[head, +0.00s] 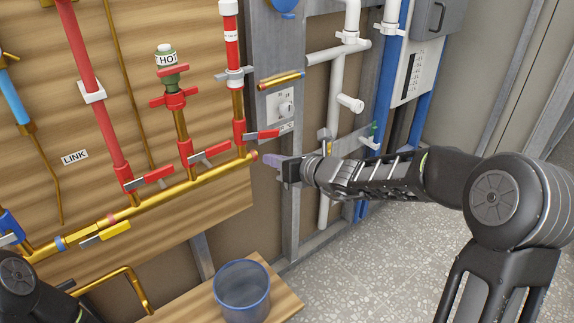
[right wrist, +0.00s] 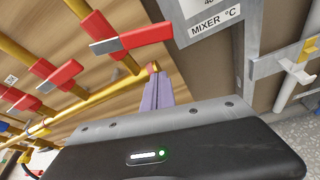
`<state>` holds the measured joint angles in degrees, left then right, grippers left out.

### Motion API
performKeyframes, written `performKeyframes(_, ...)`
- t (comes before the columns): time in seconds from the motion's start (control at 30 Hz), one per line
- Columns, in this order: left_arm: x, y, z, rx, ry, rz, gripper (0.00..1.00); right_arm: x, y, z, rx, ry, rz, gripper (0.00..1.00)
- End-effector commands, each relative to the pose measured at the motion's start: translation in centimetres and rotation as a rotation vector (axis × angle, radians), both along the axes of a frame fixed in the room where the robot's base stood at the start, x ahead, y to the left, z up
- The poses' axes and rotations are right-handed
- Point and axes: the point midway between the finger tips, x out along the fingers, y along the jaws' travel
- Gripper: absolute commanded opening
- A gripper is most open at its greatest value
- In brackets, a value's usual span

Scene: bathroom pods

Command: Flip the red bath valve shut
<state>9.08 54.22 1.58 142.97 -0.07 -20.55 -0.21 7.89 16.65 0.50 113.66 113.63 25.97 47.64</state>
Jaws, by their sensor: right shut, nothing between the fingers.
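Several red lever valves sit where risers meet the brass manifold pipe (head: 200,187). The left one (head: 150,177), the middle one (head: 208,155) and the right one (head: 262,135) all have their levers crosswise to their risers. I cannot read a label saying bath on any of them. In the right wrist view the nearest red lever (right wrist: 140,38) has a bare metal end pointing left. My right gripper (head: 271,161) is shut and empty, just below the right valve's lever. Its lilac fingers (right wrist: 157,92) are close to the manifold's end; whether they touch is unclear. My left gripper is out of view.
A blue-grey bucket (head: 242,287) stands on a wooden board below. A yellow lever (head: 105,232) sits on the lower left pipe. A mixer control (head: 281,106) and white pipes (head: 337,90) are right of the valves. Speckled floor (head: 370,260) is open at lower right.

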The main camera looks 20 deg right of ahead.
Motion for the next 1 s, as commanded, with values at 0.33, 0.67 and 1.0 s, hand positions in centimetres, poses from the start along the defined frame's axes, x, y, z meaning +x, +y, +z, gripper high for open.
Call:
performKeyframes(0.33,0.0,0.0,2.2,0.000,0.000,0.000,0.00,1.4,-0.4,3.4,0.000,-0.001,-0.001,0.00)
performKeyframes(0.67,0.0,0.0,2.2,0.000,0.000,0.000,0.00,1.4,-0.5,3.5,0.000,0.000,-0.001,0.00)
performKeyframes(1.0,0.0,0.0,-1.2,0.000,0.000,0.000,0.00,1.6,-0.8,3.8,-0.144,-0.062,0.001,0.00)
